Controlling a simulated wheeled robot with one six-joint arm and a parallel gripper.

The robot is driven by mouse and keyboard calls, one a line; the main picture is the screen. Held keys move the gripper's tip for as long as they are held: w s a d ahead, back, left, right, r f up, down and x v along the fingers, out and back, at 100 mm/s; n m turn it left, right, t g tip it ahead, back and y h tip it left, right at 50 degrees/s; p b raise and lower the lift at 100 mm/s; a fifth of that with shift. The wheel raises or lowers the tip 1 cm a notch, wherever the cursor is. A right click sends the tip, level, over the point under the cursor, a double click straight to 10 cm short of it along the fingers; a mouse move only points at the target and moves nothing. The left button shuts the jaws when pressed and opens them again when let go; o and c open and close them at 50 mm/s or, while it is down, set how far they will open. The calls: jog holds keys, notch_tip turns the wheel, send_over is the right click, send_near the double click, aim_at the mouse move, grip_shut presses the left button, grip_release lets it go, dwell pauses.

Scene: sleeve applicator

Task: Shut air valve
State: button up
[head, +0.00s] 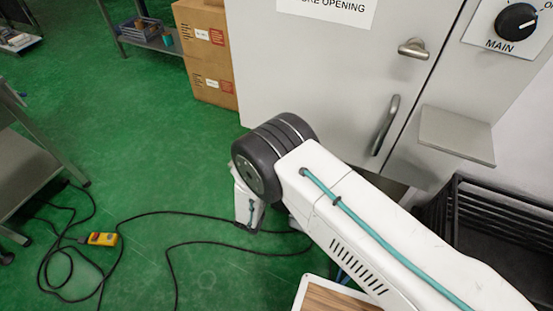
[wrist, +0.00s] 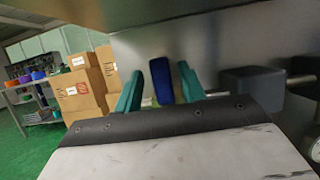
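In the wrist view my gripper (wrist: 160,92) shows two teal fingers set apart. A dark blue upright piece (wrist: 163,80), which looks like the air valve's lever, stands between them. It appears close to the right finger, with more room on the left; I cannot tell whether they touch. A thin metal pipe (wrist: 300,79) runs sideways at that height, with a dark grey block (wrist: 252,82) to the right of the fingers. The valve body is hidden behind my gripper. In the head view my arm hides the gripper and valve.
A grey cabinet (head: 325,75) with handles and a small shelf (head: 457,135) stands close to my arm. A black crate (head: 490,215) is at right. Cardboard boxes (head: 208,55) stand behind. A cable with a yellow box (head: 103,239) lies on the green floor. A grey panel overhangs the gripper.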

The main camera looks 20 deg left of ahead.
jog(key=shift+d, duration=0.1)
jog(key=v, duration=0.7)
jog(key=shift+s+f, duration=0.15)
jog(key=shift+s, duration=0.2)
